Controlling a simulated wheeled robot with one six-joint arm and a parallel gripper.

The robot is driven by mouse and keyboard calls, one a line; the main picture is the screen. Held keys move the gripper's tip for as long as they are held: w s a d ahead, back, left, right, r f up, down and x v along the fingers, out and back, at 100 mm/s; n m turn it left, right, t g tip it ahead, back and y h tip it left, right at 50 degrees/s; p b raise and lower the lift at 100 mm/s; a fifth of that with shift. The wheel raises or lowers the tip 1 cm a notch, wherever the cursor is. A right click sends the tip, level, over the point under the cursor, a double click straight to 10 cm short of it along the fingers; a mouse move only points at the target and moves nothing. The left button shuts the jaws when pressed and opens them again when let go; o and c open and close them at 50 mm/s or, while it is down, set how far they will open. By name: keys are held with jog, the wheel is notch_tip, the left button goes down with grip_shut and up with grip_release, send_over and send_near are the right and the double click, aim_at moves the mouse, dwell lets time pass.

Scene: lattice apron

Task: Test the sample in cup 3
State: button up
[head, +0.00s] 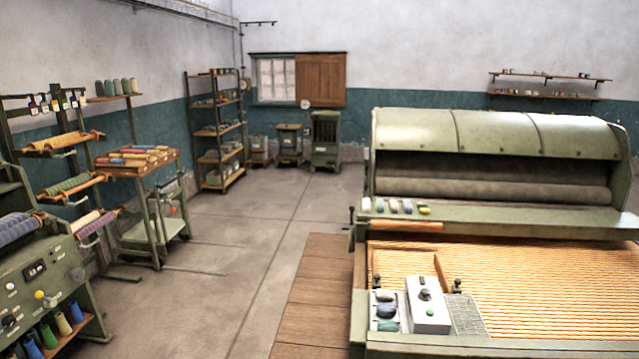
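A small pale tray (374,318) sits at the front left of the big green machine. It holds three rounded samples in a column: a grey one (384,295), a dark blue one (386,311) and a dark green one (387,326). They may be the cups' contents, but I can read no cup numbers. Right of the tray stands a white box (418,322) with a dark round part on top and a green spot (430,313). It looks like a testing device. My gripper is not in view.
The green machine (495,135) fills the right side, with orange strands (540,290) across its bed. A metal grid (466,315) lies right of the white box. Wooden boards (312,290) run along its left. The concrete floor (240,240) is open. A yarn cart (140,235) stands left.

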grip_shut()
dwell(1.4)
